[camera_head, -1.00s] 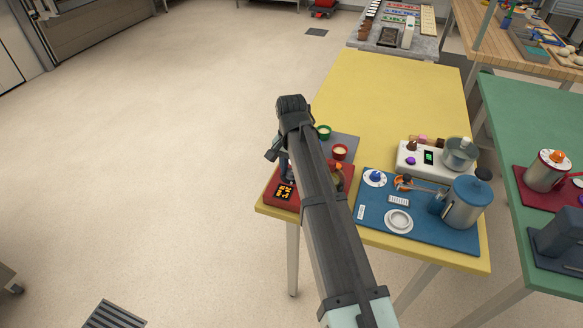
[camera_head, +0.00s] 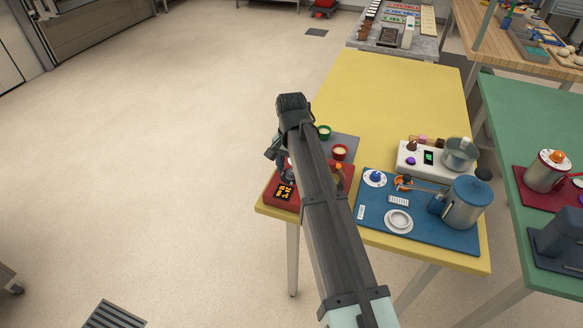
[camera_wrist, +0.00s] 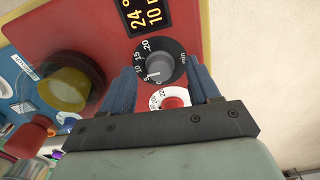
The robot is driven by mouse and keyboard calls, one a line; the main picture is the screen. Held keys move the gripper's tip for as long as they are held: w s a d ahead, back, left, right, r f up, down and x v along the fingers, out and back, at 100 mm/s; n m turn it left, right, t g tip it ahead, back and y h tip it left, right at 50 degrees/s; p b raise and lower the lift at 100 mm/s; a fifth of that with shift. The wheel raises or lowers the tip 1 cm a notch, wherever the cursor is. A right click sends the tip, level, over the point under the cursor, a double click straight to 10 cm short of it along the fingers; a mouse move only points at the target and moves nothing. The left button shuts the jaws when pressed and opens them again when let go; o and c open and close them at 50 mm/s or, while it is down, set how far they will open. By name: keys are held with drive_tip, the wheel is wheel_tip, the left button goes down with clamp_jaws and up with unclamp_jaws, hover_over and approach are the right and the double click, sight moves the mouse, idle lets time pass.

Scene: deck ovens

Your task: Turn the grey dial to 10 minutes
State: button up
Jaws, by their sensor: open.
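The grey dial (camera_wrist: 159,67) sits on a dark round plate with white numbers from 0 to 20 and "min", on a red panel (camera_wrist: 95,25). Its white mark is at the low end of the scale, near 5 or 0; I cannot tell exactly. My gripper (camera_wrist: 163,76) is open, with one blue-grey finger on each side of the dial; contact is not clear. In the head view my arm hides the dial and most of the gripper; the red unit (camera_head: 283,204) shows beside the arm.
A red knob on a white plate (camera_wrist: 175,103) lies close to the dial, between the fingers. A yellowish round part (camera_wrist: 64,88) and a display (camera_wrist: 148,12) are nearby. A blue board (camera_head: 430,236) with a kettle stands to the right on the yellow table (camera_head: 375,85).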

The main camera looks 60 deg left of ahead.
wheel_tip(320, 180, up, 13)
idle(0.5)
drive_tip(key=shift+r, duration=0.1)
idle(0.3)
